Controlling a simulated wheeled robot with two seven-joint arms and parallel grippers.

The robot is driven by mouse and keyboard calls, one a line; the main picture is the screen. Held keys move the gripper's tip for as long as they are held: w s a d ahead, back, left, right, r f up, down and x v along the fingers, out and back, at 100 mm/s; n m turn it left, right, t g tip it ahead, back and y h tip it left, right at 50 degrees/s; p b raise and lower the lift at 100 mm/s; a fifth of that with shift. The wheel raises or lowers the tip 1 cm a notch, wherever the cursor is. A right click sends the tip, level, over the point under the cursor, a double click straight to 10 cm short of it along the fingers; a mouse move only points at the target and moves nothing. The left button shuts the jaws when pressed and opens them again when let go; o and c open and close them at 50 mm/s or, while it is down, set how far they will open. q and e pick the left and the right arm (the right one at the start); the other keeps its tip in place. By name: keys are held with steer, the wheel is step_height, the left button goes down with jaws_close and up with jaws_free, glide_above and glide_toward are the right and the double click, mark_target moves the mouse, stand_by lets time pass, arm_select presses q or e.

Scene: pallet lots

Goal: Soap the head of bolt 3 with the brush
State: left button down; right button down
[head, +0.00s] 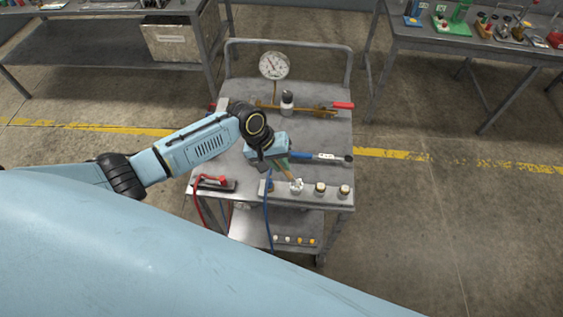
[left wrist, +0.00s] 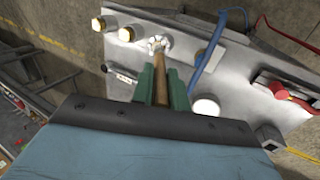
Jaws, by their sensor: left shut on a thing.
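My left gripper (head: 284,166) is shut on the brush (left wrist: 161,82), whose wooden handle runs between its green fingers. The brush points down to the near edge of the cart top. Its tip is at a bolt head (head: 297,186) covered in white; in the left wrist view the white-covered bolt (left wrist: 158,42) is at the end of the handle. I cannot tell lather from bristles there. Two brass-coloured bolt heads (head: 320,188) (head: 344,190) stand to its right, without visible white. I cannot read any bolt numbers. My right gripper is not in view.
Benches stand behind on both sides.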

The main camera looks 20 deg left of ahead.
arm_select(q)
steer(key=shift+r, duration=0.1)
steer(key=shift+r, duration=3.45)
steer(key=b, duration=0.4)
steer(key=m+b, duration=0.1)
steer(key=b, duration=0.3)
steer(key=shift+w+a+f+b, duration=0.15)
steer(key=shift+w+a+b, duration=0.1)
steer(key=shift+a+b, duration=0.15)
steer(key=s+m+b, duration=0.1)
steer(key=b, duration=0.3)
steer(key=s+a+r+m+g+b, duration=0.1)
steer(key=b, duration=0.4)
steer(key=shift+s+a, duration=0.2)
steer(key=shift+s, duration=0.1)
